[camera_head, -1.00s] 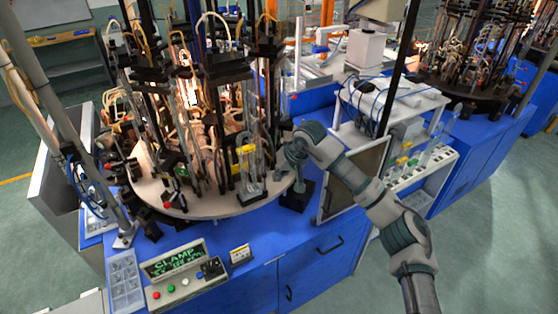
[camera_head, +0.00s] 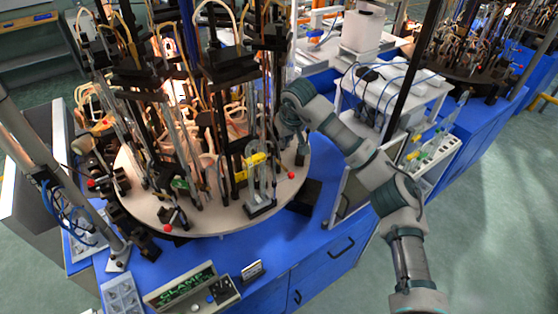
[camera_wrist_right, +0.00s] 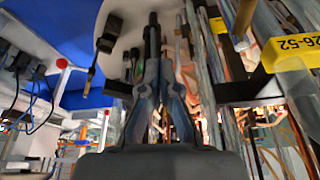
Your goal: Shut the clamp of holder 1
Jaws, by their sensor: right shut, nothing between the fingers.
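The holder with a yellow tag (camera_head: 255,159) stands upright at the front right of the round plate (camera_head: 222,218), with clear glass in it. I cannot read a holder number on it. A red lever knob (camera_head: 291,175) shows at its right side. My right gripper (camera_head: 298,150) is just behind and right of this holder, beside its posts. In the right wrist view my gripper (camera_wrist_right: 153,24) is shut and empty, its fingertips among dark posts. A yellow tag reading 26-52 (camera_wrist_right: 295,50) is at right and a red knob (camera_wrist_right: 62,63) at left. My left gripper is not in view.
Other posts and tubes crowd the plate to the left. Another red knob (camera_head: 168,228) is at its front edge. A control box with a green display (camera_head: 192,285) stands in front. A white stand (camera_head: 400,90) with cables is at right.

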